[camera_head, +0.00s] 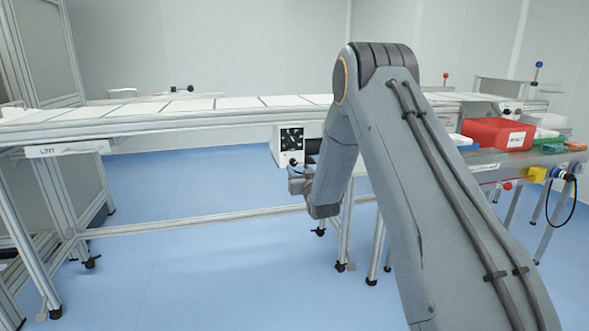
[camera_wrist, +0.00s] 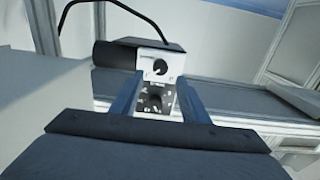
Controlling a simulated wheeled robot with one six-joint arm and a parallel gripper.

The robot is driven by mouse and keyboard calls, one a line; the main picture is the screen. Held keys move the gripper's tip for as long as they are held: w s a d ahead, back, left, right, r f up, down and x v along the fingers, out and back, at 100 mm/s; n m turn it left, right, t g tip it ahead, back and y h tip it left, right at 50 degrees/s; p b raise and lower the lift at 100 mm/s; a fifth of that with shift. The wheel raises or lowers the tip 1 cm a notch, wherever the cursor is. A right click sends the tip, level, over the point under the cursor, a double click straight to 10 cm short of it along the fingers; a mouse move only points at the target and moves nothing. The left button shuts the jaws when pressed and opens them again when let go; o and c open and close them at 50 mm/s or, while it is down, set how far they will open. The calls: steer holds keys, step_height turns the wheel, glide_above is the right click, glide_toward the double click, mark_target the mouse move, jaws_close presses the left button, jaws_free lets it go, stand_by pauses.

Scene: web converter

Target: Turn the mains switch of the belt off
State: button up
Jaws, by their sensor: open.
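A white control box (camera_head: 290,147) hangs under the belt (camera_head: 240,102) in the head view. It has a black dial panel (camera_head: 292,139) and a small dark knob (camera_head: 293,161) below it. The wrist view shows the box's white face with a black rotary knob (camera_wrist: 160,67) and the black panel with a dial (camera_wrist: 155,97). I cannot tell by its label which is the mains switch. My gripper (camera_wrist: 160,77) is open, its fingers on either side of the panel in that view, with the knob just past the tips. Contact is not visible. In the head view my gripper is partly hidden behind my arm.
The belt's metal frame and legs (camera_head: 345,220) stand close to my arm, with a long lower crossbar (camera_head: 200,219). The blue floor (camera_head: 190,270) is clear at front left.

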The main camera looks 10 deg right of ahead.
mark_target(294, 163)
steer(key=w+b, duration=0.1)
steer(key=w, duration=0.5)
steer(key=shift+a, duration=0.1)
jaws_close()
